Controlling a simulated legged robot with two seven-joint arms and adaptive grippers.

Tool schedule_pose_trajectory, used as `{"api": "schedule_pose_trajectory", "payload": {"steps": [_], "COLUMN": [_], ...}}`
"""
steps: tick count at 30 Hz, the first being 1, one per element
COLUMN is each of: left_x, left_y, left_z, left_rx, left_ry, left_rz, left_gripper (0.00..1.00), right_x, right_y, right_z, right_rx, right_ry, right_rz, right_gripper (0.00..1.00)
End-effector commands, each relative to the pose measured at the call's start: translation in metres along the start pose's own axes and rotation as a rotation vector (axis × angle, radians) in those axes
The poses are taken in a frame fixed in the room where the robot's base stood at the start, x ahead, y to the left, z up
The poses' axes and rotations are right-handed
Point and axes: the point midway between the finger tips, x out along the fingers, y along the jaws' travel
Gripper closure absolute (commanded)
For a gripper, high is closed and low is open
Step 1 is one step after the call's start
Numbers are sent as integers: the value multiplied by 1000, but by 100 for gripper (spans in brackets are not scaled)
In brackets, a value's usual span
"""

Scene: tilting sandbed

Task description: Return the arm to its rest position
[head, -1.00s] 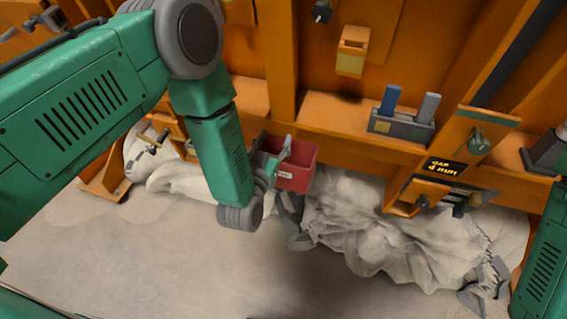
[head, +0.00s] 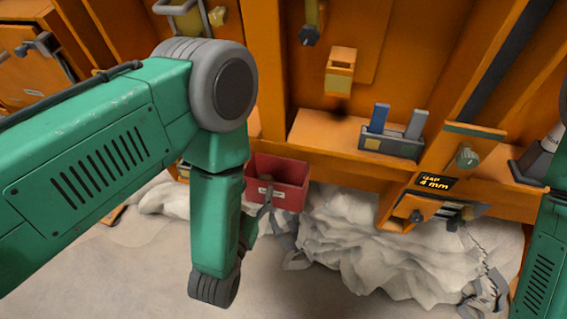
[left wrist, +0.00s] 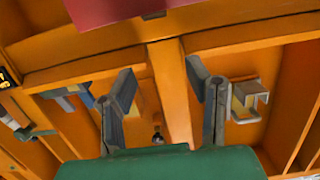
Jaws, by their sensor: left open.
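My left arm's green forearm (head: 216,220) hangs down at left of centre in the head view. Most of my left gripper is hidden behind it; a grey finger (head: 265,203) shows at the forearm's right, in front of the red bin (head: 290,190). I cannot tell whether it touches the bin. In the left wrist view, my left gripper (left wrist: 160,80) has its two grey fingers spread apart with nothing between them. The red bin also shows at the top edge there (left wrist: 110,10). Part of my right arm (head: 543,265) shows at the right edge; its gripper is not seen.
An orange frame (head: 330,130) fills the back, with a grey holder (head: 390,143) bearing blue and grey blocks. A label reading GAP 4 mm (head: 434,183) is at right. A crumpled pale mass (head: 370,240) lies below. The pale floor (head: 130,285) is clear at lower left.

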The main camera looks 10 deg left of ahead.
Motion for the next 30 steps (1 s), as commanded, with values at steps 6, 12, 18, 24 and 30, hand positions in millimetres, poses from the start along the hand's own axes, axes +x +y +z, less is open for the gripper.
{"api": "schedule_pose_trajectory", "payload": {"steps": [6, 12, 18, 24, 30], "left_x": [0, -21, -109, -208, -250], "left_y": [-2, -31, -76, -99, -105], "left_z": [3, 56, 124, 140, 137], "left_rx": [2, 20, 31, 22, 16], "left_ry": [-21, -345, -909, -1343, -1512], "left_rz": [0, 2, 1, 5, 11], "left_gripper": [56, 56, 56, 56, 56], "right_x": [0, 4, 8, 11, 12], "right_y": [0, 0, 0, 0, 0], "right_z": [-1, -1, -1, 0, 0], "right_rx": [0, 1, 1, 1, 1], "right_ry": [2, 2, 1, 1, 1], "right_rz": [0, 0, 0, 0, 0], "right_gripper": [60, 60, 60, 60, 60]}}
